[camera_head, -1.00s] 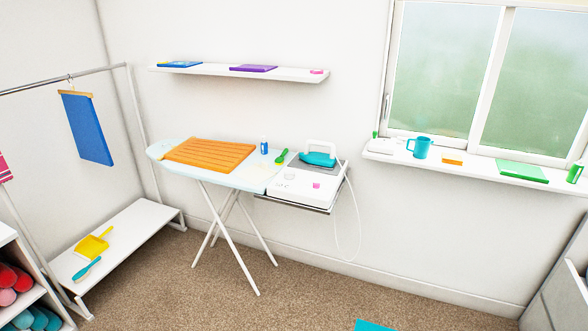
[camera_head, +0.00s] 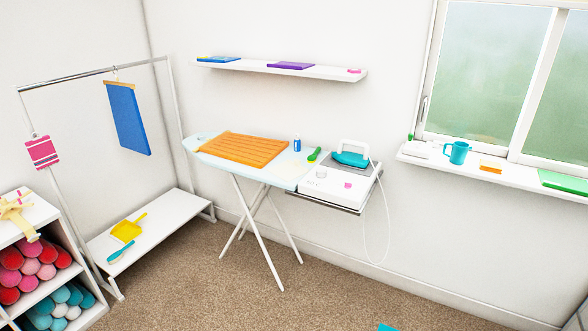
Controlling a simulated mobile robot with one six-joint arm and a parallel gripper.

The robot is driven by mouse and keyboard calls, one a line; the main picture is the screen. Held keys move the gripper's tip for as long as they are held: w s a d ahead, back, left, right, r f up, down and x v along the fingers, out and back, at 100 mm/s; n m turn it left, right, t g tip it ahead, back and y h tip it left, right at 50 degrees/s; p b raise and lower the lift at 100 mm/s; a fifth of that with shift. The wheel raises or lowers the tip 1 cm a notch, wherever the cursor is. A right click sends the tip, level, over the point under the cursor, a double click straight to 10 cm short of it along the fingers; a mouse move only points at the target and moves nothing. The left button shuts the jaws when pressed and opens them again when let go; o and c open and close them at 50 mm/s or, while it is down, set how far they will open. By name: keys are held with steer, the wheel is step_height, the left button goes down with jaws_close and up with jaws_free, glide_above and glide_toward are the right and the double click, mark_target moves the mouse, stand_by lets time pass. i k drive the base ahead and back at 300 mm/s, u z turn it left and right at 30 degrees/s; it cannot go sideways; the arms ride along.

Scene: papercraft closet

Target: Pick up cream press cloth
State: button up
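A faint cream patch (camera_head: 288,170), which looks like the cream press cloth, lies flat on the right part of the pale blue ironing board (camera_head: 205,141). Its outline is hard to tell from the board. It lies to the right of a folded orange cloth (camera_head: 243,149) and near a green-handled brush (camera_head: 314,155) and a small blue bottle (camera_head: 297,143). My gripper is not in view.
A teal iron (camera_head: 351,159) stands on a white station (camera_head: 335,185) right of the board, its cord hanging down. A garment rack with a low bench (camera_head: 150,238) and a cubby shelf (camera_head: 50,284) stand left. Carpet (camera_head: 330,290) before the board looks clear.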

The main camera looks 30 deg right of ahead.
mark_target(288, 170)
steer(key=u, duration=0.3)
steer(key=i, duration=1)
steer(key=z, duration=0.3)
